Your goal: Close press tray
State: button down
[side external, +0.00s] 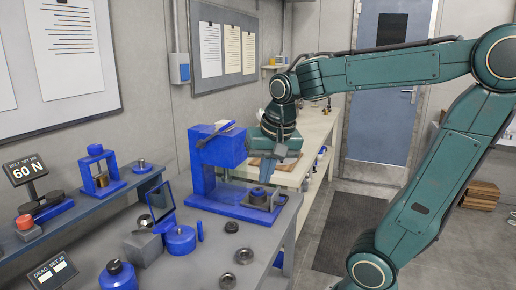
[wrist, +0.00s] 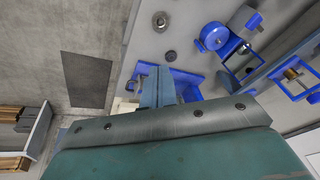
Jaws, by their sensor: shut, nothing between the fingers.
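The blue press (side external: 205,165) stands on the grey bench in the side view, with its upright column at the left. The tray is out from under most of the press head. My gripper (side external: 265,178) points down just above the tray, at the right of the press head. It is shut and empty. In the wrist view my gripper's fingers (wrist: 158,88) lie over the blue press base (wrist: 187,80); they and the wrist hide much of it. Contact with the tray cannot be told.
A pale bench (side external: 310,140) lies behind. Open floor with a dark mat (side external: 350,232) is right of the bench edge.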

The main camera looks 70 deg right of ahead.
jog(key=d+f+m+g, duration=0.2)
jog(key=d+f+m, duration=0.2)
jog(key=d+m, duration=0.4)
jog(key=w+d+f+m+g+y, duration=0.1)
jog(key=d+f+m+g, duration=0.1)
jog(key=d+f+m, duration=0.3)
jog(key=d+f+m+g, duration=0.2)
jog(key=d+f+m, duration=0.3)
jog(key=d+m, duration=0.7)
jog(key=d, duration=0.3)
jog(key=shift+w+m+g+y, duration=0.2)
jog(key=shift+m+g+y, duration=0.1)
jog(key=shift+m+y, duration=0.1)
jog(key=shift+a+f, duration=0.1)
jog(key=shift+f, duration=0.05)
jog(key=x, duration=1)
jog(key=shift+w+r, duration=0.2)
jog(key=shift+w, duration=0.8)
jog(key=shift+w+r, duration=0.2)
jog(key=shift+w, duration=0.8)
